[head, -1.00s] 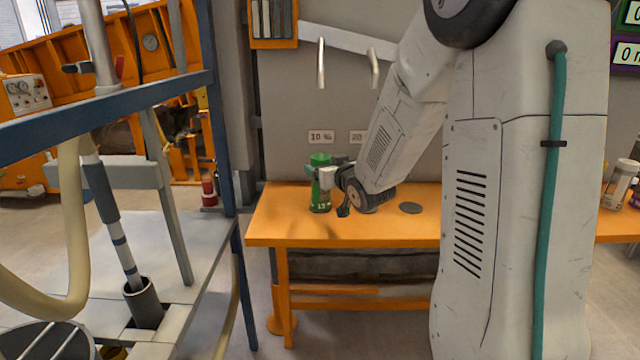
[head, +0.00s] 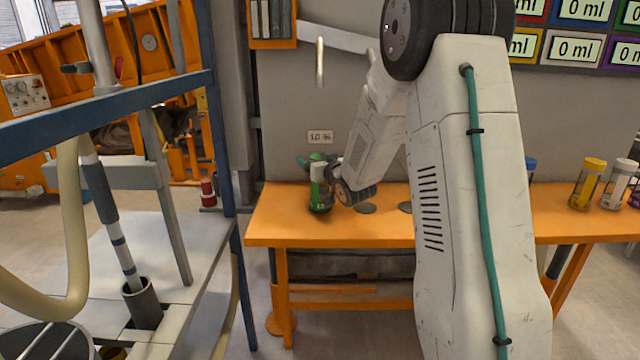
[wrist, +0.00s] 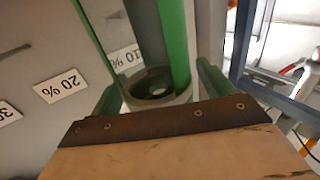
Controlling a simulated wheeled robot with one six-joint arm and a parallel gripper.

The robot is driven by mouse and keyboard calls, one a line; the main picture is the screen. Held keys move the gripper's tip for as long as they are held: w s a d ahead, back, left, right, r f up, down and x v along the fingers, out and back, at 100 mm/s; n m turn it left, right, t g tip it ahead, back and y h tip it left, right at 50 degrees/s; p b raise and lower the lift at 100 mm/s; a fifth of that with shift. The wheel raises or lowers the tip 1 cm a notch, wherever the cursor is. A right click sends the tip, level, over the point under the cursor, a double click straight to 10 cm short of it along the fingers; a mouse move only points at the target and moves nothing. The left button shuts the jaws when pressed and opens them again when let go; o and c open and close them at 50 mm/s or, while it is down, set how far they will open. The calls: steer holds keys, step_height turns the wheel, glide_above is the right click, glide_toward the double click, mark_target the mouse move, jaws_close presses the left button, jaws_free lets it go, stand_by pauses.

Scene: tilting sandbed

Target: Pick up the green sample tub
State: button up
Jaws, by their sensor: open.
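The green sample tub (head: 320,201) stands upright near the left end of the orange table (head: 280,228) in the head view. My gripper (head: 322,170) is open at the tub's upper part and hides some of it. In the wrist view, a green and grey upright shape that looks like the tub (wrist: 174,45) is close ahead, with a pale ring and dark centre at its near end. My open gripper (wrist: 160,92) has a green finger on each side of it. I cannot tell whether the fingers touch it.
Dark round discs (head: 366,208) lie on the table right of the tub. A yellow-capped tub (head: 588,184) and others stand at the right end. A blue-framed rig (head: 225,150) stands left of the table. A "10 %" label (head: 320,136) is on the wall behind.

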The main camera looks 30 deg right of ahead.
steer(key=c, duration=1.4)
steer(key=shift+c, duration=1)
steer(key=shift+r, duration=0.1)
